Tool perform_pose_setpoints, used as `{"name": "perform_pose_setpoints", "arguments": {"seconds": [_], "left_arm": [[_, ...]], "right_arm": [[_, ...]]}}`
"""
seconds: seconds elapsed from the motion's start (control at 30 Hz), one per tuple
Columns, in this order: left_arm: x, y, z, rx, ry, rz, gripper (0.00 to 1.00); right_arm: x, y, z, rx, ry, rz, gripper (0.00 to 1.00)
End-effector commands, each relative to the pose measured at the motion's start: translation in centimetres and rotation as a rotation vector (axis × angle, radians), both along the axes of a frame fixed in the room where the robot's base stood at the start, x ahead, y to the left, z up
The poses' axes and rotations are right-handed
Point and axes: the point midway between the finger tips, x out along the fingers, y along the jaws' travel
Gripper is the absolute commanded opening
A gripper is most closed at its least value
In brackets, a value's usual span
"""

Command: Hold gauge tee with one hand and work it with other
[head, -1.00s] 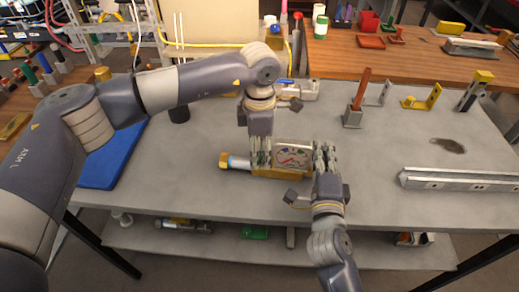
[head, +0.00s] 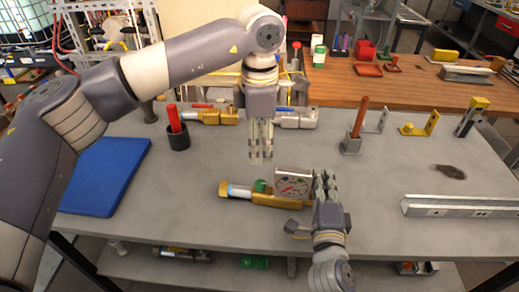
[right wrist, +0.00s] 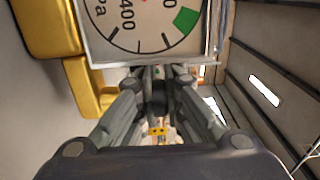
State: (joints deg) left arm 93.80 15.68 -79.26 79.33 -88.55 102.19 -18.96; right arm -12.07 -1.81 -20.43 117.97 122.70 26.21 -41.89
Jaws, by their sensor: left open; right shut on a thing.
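The gauge tee (head: 275,200) lies on the grey bench, with a brass body, a pale blue-white section at its left and a square dial gauge (head: 293,183) on top. A green part (head: 260,186) shows left of the gauge. My right gripper (head: 322,180) is shut on the tee at its right end, by the gauge. In the right wrist view the dial (right wrist: 145,25) and brass body (right wrist: 88,90) are close above the fingers; the exact grip spot is hidden. My left gripper (head: 260,158) is open and empty, pointing down just behind and above the tee's green part.
Other brass and steel fittings (head: 208,117) (head: 297,118) lie behind my left gripper. A black cup with red handles (head: 177,135) and a blue mat (head: 105,178) are at left. A wooden-handled tool (head: 355,130) and a metal channel (head: 460,207) are at right.

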Motion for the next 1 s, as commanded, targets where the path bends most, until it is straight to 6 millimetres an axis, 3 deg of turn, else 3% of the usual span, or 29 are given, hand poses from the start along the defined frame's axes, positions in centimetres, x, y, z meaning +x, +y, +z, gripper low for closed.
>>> {"name": "perform_pose_setpoints", "arguments": {"seconds": [0.27,0.3,0.4,0.77,1.0], "left_arm": [[0.0,0.0,0.0,0.0,0.0,0.0,0.45],[0.0,0.0,0.0,0.0,0.0,0.0,0.45],[0.0,0.0,0.0,0.0,0.0,0.0,0.45],[0.0,0.0,-0.1,0.0,0.0,0.0,0.45],[0.0,0.0,-0.1,0.0,0.0,0.0,0.45]], "right_arm": [[0.0,0.0,-0.1,0.0,0.001,0.0,0.0],[0.0,0.0,-0.1,0.0,0.001,0.0,0.12],[0.0,0.0,-0.1,0.0,0.001,0.0,0.32],[-0.2,0.0,0.0,0.0,0.001,0.0,0.32],[-3.3,0.1,-0.2,0.0,0.004,0.0,0.32]]}}
